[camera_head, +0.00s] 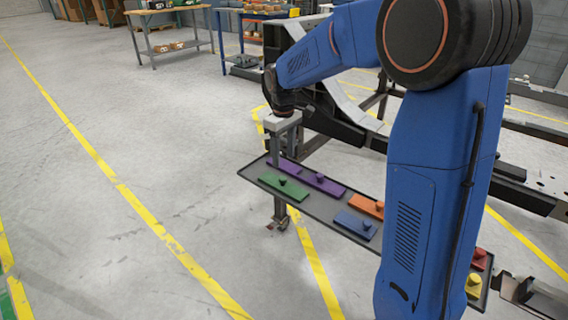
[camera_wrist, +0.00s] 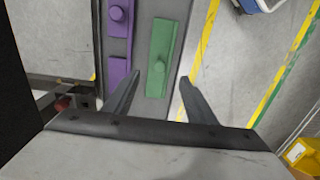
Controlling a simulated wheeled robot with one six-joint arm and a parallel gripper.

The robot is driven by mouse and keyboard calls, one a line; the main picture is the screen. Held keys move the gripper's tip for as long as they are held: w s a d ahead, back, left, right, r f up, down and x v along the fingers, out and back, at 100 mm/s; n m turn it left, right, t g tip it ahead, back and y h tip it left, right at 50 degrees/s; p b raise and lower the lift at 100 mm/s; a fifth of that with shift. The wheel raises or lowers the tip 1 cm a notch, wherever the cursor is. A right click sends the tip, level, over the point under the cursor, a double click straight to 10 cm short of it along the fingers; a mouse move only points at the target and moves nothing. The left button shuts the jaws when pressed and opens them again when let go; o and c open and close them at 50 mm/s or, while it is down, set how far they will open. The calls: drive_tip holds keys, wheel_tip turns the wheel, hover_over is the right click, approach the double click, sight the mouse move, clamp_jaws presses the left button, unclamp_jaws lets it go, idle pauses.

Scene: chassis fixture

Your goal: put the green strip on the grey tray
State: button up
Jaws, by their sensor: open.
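The green strip (camera_head: 270,180) is a flat bar with a round knob. It lies near the left end of a long dark grey tray (camera_head: 318,207), beside the purple strips. My gripper (camera_head: 280,158) is open above that end of the tray, pointing down. In the wrist view my gripper (camera_wrist: 160,78) has its two fingers spread, with nothing between them. The green strip (camera_wrist: 162,45) shows there just beyond and between the fingertips, its knob toward the gripper. The gap in height is hard to tell.
Purple strips (camera_head: 320,182) lie next to the green one. Blue (camera_head: 355,226), orange (camera_head: 366,206), red (camera_head: 480,259) and yellow (camera_head: 474,289) pieces lie farther along the tray, partly behind my arm. A dark chassis frame (camera_head: 340,125) stands behind. The floor on the left is clear.

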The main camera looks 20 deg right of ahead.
drive_tip(key=s+d+r+m+t, duration=0.1)
drive_tip(key=s+d+r+m, duration=0.2)
drive_tip(key=s, duration=0.5)
drive_tip(key=s+d+r+t, duration=0.1)
drive_tip(key=s+d+r, duration=0.1)
drive_tip(key=s+r, duration=0.5)
drive_tip(key=s+d+f+m+t, duration=0.1)
drive_tip(key=s+d+f+m, duration=0.1)
drive_tip(key=s, duration=0.8)
drive_tip(key=s+d+f+m+t, duration=0.1)
drive_tip(key=s+f+m, duration=0.1)
drive_tip(key=s, duration=0.9)
drive_tip(key=shift+d+f+t, duration=0.4)
drive_tip(key=shift+f, duration=0.2)
